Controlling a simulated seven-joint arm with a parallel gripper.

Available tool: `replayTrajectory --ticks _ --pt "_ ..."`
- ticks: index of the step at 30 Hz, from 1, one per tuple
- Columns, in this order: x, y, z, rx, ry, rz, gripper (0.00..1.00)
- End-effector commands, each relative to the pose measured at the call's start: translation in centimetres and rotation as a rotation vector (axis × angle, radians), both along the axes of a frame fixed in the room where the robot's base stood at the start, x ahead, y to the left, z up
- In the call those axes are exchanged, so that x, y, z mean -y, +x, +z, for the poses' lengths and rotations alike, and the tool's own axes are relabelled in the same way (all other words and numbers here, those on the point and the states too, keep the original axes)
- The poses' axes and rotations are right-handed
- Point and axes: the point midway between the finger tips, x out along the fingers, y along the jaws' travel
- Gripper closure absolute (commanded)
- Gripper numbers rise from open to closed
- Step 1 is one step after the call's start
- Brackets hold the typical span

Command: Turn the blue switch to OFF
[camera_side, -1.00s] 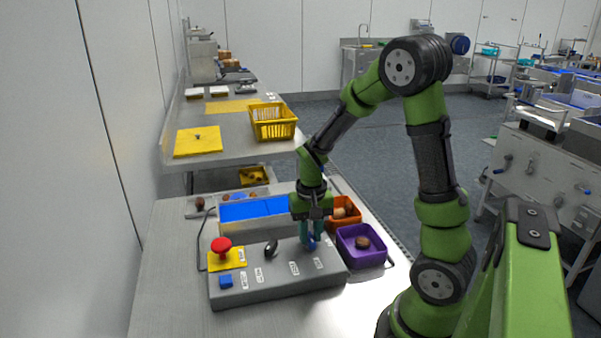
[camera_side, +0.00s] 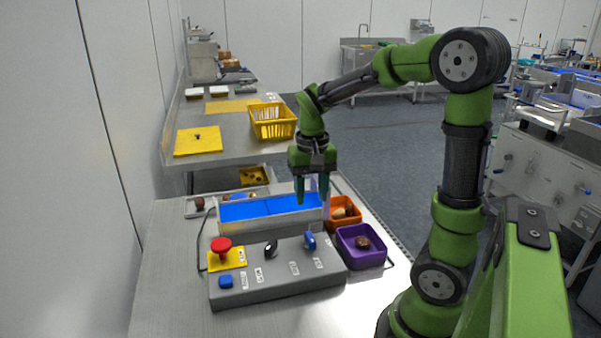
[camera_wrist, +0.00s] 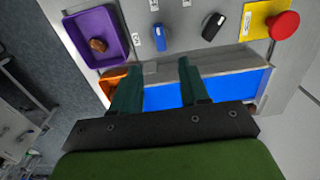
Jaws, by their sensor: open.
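The grey control box (camera_side: 270,287) lies on the metal table. The blue switch (camera_side: 309,241) is a knob at the right of its top, with white labels beside it. In the wrist view the blue switch (camera_wrist: 159,37) stands clear of the fingers, with one label beside it and others beyond. The label text is too small to read. My gripper (camera_side: 312,200) is open and empty, raised above and behind the switch, over the blue belt. In the wrist view its two dark green fingers (camera_wrist: 160,68) are apart and nothing is between them.
A black knob (camera_side: 271,247), a red mushroom button (camera_side: 221,247) on a yellow plate and a blue button (camera_side: 226,281) share the box. A purple bin (camera_side: 375,258) and an orange bin (camera_side: 355,218) stand to the right. The blue belt (camera_side: 250,211) runs behind.

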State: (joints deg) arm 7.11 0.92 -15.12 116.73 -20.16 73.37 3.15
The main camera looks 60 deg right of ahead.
Motion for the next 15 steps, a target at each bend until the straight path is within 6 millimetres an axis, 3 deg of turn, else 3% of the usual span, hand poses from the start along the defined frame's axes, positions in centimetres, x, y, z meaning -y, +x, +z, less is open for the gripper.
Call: replayTrajectory --ticks 6,15 --pt "0.0 0.1 4.0 0.004 -0.001 0.001 0.55" --pt "0.0 0.0 5.5 -0.001 0.001 0.001 0.55"
